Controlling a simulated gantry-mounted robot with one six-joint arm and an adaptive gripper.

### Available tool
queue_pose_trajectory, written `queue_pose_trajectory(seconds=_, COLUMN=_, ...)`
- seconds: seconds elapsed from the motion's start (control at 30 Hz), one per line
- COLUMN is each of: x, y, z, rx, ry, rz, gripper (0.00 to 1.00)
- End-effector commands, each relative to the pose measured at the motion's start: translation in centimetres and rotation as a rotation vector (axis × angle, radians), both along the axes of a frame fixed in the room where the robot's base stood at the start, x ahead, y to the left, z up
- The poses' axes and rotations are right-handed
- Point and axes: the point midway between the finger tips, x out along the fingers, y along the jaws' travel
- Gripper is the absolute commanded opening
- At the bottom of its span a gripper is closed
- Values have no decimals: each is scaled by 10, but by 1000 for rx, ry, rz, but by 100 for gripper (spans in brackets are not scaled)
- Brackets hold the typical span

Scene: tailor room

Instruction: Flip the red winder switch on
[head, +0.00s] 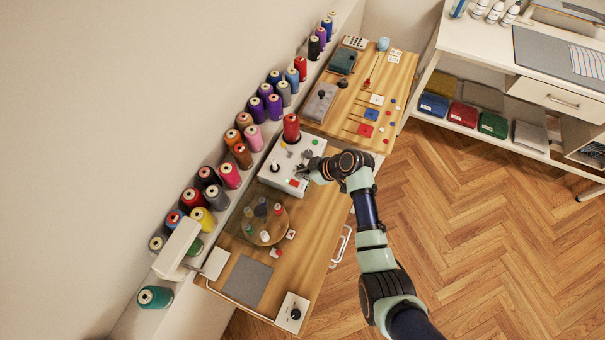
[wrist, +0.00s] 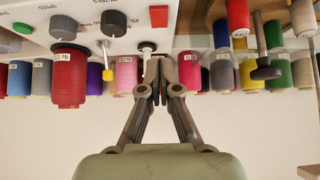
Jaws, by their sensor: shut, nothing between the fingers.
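The white winder box (head: 282,166) stands on the wooden bench in the head view. A small red switch (head: 294,183) shows on its near side. In the wrist view, a red block-shaped piece (wrist: 158,15) shows on the right end of the white panel (wrist: 70,12); it looks like the same switch. My gripper (head: 304,174) is at the right side of the box, close to the red switch. In the wrist view, my gripper (wrist: 158,65) has its fingers together and empty, below the red piece in the picture. Contact cannot be told, nor the switch's position.
A red thread spool (head: 291,128) stands on the box. A round tray (head: 250,222) with small spools sits nearer. Many thread spools line the wall. Open floor (head: 470,220) lies right.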

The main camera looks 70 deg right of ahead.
Motion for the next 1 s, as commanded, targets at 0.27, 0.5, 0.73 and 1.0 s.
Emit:
queue_pose_trajectory(seconds=0.27, x=-55, y=-1, z=39, rx=0, ry=0, rz=-4, gripper=0)
queue_pose_trajectory(seconds=0.5, x=-76, y=0, z=55, rx=0, ry=0, rz=-3, gripper=0)
queue_pose_trajectory(seconds=0.73, x=-78, y=0, z=56, rx=1, ry=1, rz=-2, gripper=0)
queue_pose_trajectory(seconds=1.0, x=-77, y=0, z=56, rx=1, ry=1, rz=-2, gripper=0)
